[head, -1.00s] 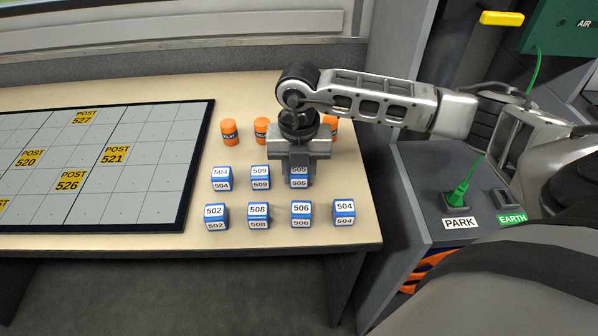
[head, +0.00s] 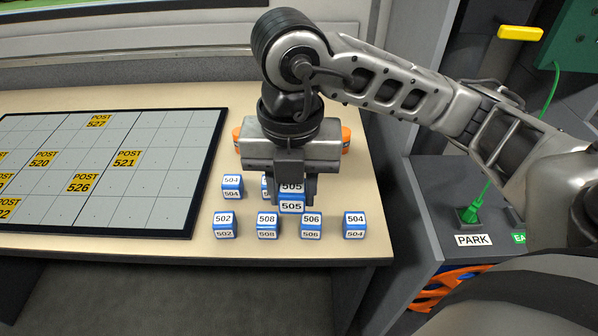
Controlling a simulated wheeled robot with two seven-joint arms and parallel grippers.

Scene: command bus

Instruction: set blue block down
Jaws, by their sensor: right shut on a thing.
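My right gripper (head: 291,180) is shut on the blue block labelled 505 (head: 291,205). The block looks larger than before and appears held above the table among the other blocks. The gripper covers its upper part. Blue blocks 502 (head: 224,225), 508 (head: 267,226), 506 (head: 311,226) and 504 (head: 354,225) stand in the front row. Another 504 block (head: 232,187) stands behind at left. A further blue block (head: 265,187) is mostly hidden by the gripper. My left gripper is not in view.
The dark-framed grid board (head: 150,200) with yellow POST labels lies left on the beige table (head: 215,105). Orange cylinders (head: 346,139) are partly hidden behind the gripper. A grey console with a PARK label (head: 474,240) and green plug stands at right.

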